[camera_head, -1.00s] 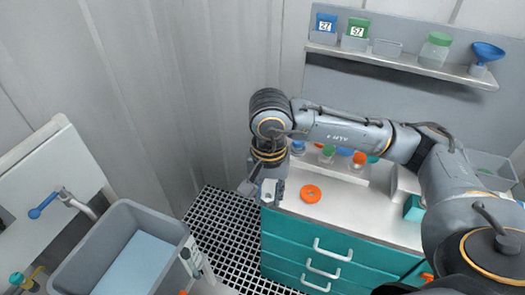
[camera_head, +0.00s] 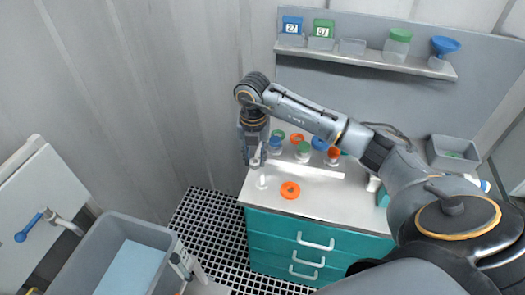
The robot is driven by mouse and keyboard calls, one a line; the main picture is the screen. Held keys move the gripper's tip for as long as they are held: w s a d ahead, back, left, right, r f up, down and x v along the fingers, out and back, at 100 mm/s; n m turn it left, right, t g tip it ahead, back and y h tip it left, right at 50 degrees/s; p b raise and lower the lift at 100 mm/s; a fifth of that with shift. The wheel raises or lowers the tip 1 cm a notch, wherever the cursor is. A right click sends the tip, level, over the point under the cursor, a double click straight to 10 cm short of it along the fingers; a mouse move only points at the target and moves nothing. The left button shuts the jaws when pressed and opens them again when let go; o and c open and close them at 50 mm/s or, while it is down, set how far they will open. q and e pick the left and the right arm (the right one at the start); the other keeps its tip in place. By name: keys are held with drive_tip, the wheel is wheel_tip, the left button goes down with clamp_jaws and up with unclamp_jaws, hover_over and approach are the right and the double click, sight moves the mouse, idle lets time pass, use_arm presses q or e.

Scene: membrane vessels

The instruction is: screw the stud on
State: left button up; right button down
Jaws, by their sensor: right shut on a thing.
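My right gripper (camera_head: 255,160) points down over the left end of the counter. It is shut on a small pale piece, mostly hidden by the fingers; I cannot tell for sure that it is the stud. A small whitish upright piece (camera_head: 262,182) stands on the counter just below and in front of the fingertips. My left gripper is out of view.
The white counter (camera_head: 330,200) tops teal drawers (camera_head: 300,232). A shelf (camera_head: 370,60) above holds labelled boxes, a green-lidded jar (camera_head: 397,45) and a blue funnel (camera_head: 445,46). A grey bin (camera_head: 437,158) is at right.

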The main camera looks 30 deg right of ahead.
drive_tip(key=d+m, duration=0.1)
drive_tip(key=m, duration=0.1)
drive_tip(key=f+m, duration=0.1)
drive_tip(key=m, duration=0.2)
drive_tip(key=d+m, duration=0.1)
drive_tip(key=m, duration=0.1)
drive_tip(key=shift+w+d+f+m+p, duration=0.15)
drive_tip(key=shift+w+d+m+p, duration=0.15)
drive_tip(key=shift+w+d, duration=0.05)
drive_tip(key=shift+d+f+m, duration=0.15)
drive_tip(key=shift+m, duration=0.15)
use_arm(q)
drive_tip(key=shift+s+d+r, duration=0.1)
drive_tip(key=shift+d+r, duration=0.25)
use_arm(e)
drive_tip(key=shift+f, duration=0.1)
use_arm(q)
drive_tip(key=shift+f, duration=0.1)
use_arm(e)
drive_tip(key=shift+f, duration=0.1)
